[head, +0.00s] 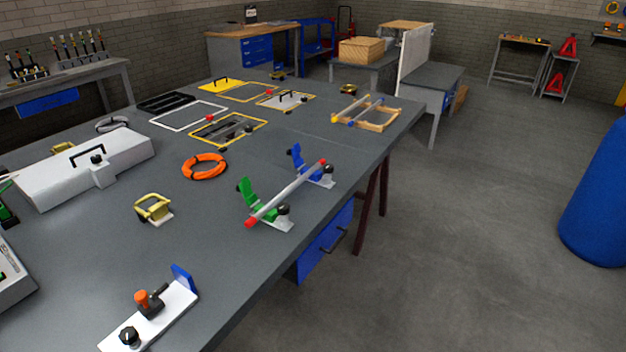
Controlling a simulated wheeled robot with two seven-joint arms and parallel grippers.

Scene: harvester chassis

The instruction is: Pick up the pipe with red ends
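The pipe with red ends (288,192) is a light grey rod with a red tip at each end. It lies slantwise near the right edge of the grey workbench, with its near end to the lower left and its far end to the upper right. It appears to rest across two stands, one with a green upright (247,195) near its near end and one with a blue upright (298,160) near its far end. Neither of my grippers shows in the head view.
The workbench (225,240) also holds an orange ring (204,166), a yellow-handled piece (153,208), a white box (85,168) and a white fixture (150,318). A wooden frame with a blue-ended rod (365,112) lies farther back. Open floor is at right, with a blue cylinder (600,200).

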